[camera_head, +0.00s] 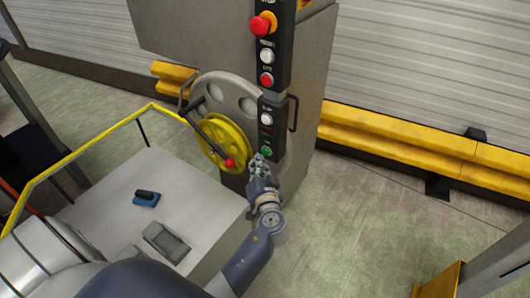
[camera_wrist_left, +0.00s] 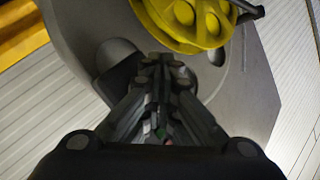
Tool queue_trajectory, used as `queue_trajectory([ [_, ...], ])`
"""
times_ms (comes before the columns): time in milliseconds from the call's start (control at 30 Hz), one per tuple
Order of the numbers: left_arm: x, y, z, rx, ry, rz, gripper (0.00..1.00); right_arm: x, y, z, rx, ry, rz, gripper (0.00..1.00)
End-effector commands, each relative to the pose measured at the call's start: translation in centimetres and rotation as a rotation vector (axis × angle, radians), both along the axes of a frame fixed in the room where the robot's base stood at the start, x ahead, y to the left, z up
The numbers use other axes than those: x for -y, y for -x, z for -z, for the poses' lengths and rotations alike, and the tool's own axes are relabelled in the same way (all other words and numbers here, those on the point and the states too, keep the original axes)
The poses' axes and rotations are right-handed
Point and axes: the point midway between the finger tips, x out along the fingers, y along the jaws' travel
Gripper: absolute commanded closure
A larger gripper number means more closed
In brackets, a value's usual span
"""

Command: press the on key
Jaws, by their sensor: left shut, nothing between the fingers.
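The control column on the grey machine carries a lower panel (camera_head: 277,107) with a white button (camera_head: 266,119) and, at its bottom, a green button (camera_head: 266,151). The labels are too small to read, so I cannot tell for sure which is the on key. My left gripper (camera_head: 258,162) is shut and empty, its tips just below the green button; I cannot tell whether they touch it. In the left wrist view the shut fingers (camera_wrist_left: 160,80) point at the machine, and a small green spot shows between them. The right gripper is out of view.
A yellow wheel (camera_head: 222,140) with a red knob stands close left of the gripper. Above is an upper panel with a red emergency stop (camera_head: 262,24). A grey table (camera_head: 110,205) holds a blue-based brush (camera_head: 146,198) and a grey block (camera_head: 166,242).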

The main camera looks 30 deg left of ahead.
Motion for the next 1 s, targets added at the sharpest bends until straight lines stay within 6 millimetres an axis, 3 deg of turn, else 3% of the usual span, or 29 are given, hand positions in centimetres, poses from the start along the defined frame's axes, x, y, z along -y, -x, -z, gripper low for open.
queue_trajectory([
  [1000,0.07,-0.86,-0.05,0.001,0.000,0.001,1.00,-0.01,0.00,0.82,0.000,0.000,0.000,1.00],
])
